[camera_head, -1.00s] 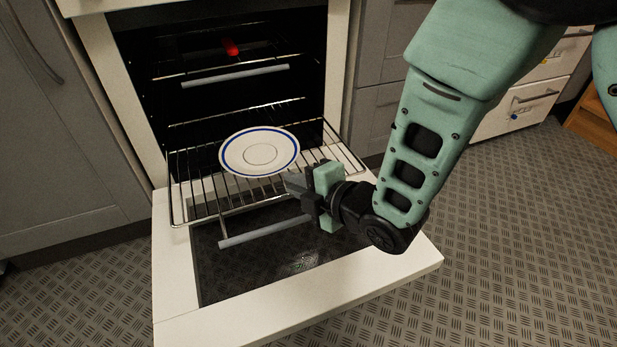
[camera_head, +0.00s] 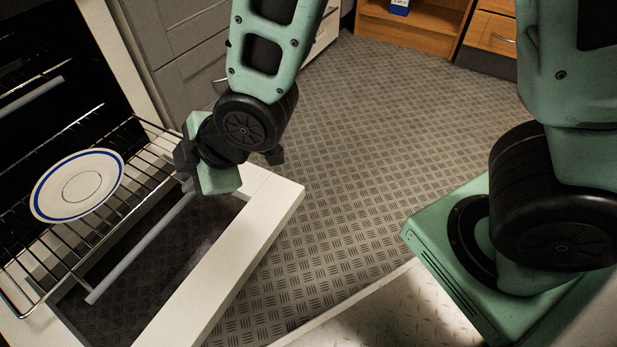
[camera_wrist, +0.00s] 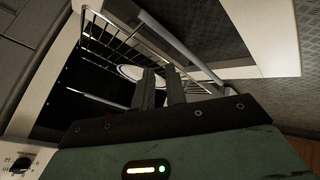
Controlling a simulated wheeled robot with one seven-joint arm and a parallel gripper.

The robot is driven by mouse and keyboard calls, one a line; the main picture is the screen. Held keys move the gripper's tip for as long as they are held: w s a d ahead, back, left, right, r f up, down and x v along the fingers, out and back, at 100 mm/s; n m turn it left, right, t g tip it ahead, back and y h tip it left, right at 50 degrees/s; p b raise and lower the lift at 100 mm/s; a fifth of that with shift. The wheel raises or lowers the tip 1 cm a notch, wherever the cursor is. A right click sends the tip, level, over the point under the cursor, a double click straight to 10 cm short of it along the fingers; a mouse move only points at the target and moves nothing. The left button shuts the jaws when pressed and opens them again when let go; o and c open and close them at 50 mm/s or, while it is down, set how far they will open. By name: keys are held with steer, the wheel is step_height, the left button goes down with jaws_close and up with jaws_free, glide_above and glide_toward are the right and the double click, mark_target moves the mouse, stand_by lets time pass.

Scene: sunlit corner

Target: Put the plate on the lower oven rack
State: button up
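The white plate (camera_head: 78,185) with a blue rim lies flat on the pulled-out lower oven rack (camera_head: 120,205), over the open door. In the wrist view the plate (camera_wrist: 131,72) shows beyond my fingers, partly covered by them. My gripper (camera_wrist: 161,78) has its two fingers apart with a narrow gap and nothing between them. In the head view my gripper (camera_head: 184,160) is to the right of the plate, near the rack's right front corner, apart from the plate. Its fingertips are hard to make out there.
The cream oven door (camera_head: 235,265) hangs open below the rack. A grey bar (camera_head: 140,247) runs along the rack's front side. An upper rack with a similar bar (camera_head: 32,93) is inside the oven. Grey cabinets (camera_head: 190,75) stand beside it. Patterned floor (camera_head: 370,130) is clear to the right.

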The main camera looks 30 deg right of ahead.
steer(key=s+d+r+m+g+h, duration=0.2)
steer(key=s+d+r+m, duration=0.1)
steer(key=s+d+m, duration=0.2)
steer(key=s+d+r+m+g+h, duration=0.3)
steer(key=s+d+m, duration=0.2)
steer(key=s+d, duration=0.3)
steer(key=shift+s+d+r, duration=0.15)
steer(key=shift+s+r, duration=0.1)
steer(key=shift+s, duration=0.75)
step_height(320, 180, up, 50)
steer(key=p, duration=5)
steer(key=shift+f, duration=0.2)
